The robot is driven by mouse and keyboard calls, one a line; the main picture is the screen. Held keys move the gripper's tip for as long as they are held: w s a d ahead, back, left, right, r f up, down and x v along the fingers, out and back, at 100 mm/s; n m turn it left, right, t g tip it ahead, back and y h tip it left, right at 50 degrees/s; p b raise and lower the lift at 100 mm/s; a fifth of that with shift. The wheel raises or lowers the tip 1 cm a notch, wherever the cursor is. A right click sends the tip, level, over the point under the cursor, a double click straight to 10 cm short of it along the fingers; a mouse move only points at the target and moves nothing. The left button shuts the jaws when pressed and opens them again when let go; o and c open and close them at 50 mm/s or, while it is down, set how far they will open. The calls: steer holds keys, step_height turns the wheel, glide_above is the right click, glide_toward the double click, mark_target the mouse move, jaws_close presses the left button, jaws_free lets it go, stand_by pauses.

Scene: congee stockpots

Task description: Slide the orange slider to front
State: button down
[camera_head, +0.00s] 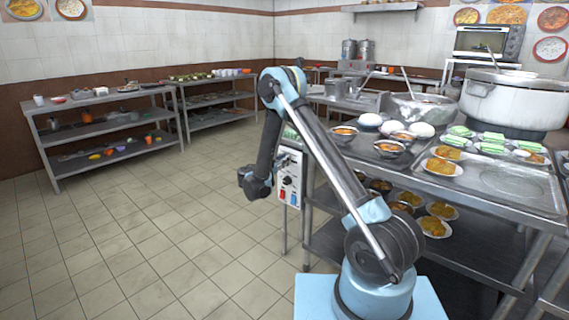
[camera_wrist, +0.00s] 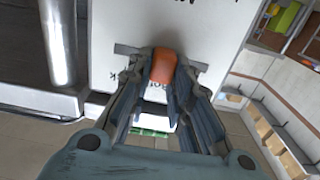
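The orange slider (camera_wrist: 163,65) shows in the wrist view as a small rounded block on a white panel face (camera_wrist: 115,25). A dark bar runs crosswise behind it. My gripper (camera_wrist: 164,76) has its two fingers on either side of the slider, with the tips close against it; it looks shut on the slider. In the head view my gripper (camera_head: 255,185) hangs low, at the left of the white control box (camera_head: 289,178). The slider is not visible in the head view.
A steel table (camera_head: 505,185) with pots, bowls and plates stands right of the box, with a lower shelf of dishes. Steel shelves (camera_head: 105,100) stand against the back left wall. The tiled floor (camera_head: 150,240) at the left is clear.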

steer(key=shift+w+a, duration=0.7)
steer(key=shift+a, duration=0.25)
steer(key=shift+w+a, duration=0.65)
steer(key=shift+a, duration=0.25)
steer(key=c, duration=1.4)
jaws_free()
steer(key=shift+c, duration=0.2)
steer(key=v, duration=1.2)
